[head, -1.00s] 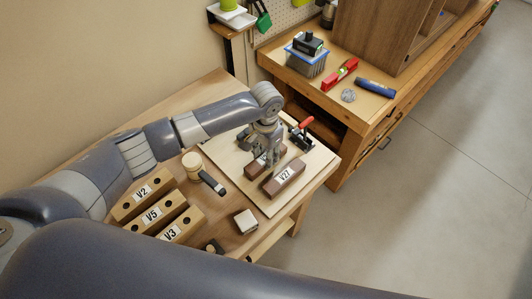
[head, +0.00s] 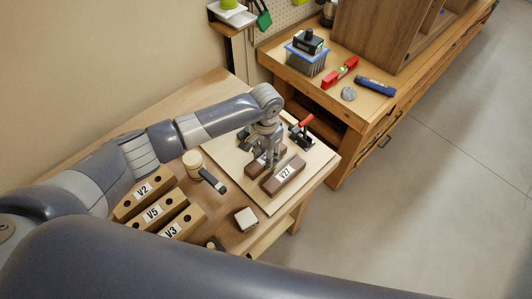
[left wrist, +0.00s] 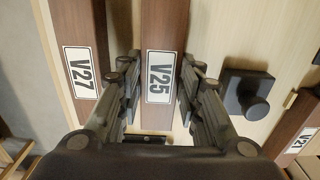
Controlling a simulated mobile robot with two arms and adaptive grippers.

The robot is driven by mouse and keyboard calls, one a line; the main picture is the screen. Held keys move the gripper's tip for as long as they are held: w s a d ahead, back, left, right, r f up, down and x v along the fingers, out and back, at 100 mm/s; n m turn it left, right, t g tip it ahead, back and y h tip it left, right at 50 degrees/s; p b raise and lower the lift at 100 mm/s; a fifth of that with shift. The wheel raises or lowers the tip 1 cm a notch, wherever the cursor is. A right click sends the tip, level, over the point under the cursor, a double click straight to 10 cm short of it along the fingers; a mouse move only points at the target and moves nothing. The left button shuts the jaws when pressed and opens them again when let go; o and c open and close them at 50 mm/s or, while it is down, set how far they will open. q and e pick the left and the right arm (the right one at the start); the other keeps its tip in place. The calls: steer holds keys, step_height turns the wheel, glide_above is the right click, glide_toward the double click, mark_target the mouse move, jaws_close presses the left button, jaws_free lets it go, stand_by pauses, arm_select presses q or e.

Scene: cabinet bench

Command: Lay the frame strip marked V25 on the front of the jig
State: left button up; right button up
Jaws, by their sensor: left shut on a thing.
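The V25 strip (left wrist: 158,75) is a long dark brown bar with a white label, upright in the middle of the left wrist view. My left gripper (left wrist: 158,108) is shut on it, one finger on each side. In the head view my left gripper (head: 272,157) stands over the pale jig board (head: 312,172), hiding most of V25. I cannot tell whether V25 touches the board. The V27 strip (head: 284,178) lies beside it, nearer the front edge; it also shows in the left wrist view (left wrist: 80,70). My right gripper is not in view.
A black knob (left wrist: 248,95) stands between V25 and the V21 strip (left wrist: 297,135). A red-handled clamp (head: 302,130) is at the board's back.

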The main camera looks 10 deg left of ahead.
arm_select(q)
steer(key=shift+f, duration=0.1)
steer(key=o, duration=1.4)
step_height(320, 180, up, 5)
steer(key=p, duration=0.5)
steer(key=shift+p, duration=0.3)
steer(key=shift+r+p, duration=0.6)
steer(key=shift+r, duration=0.45)
steer(key=shift+d, duration=0.1)
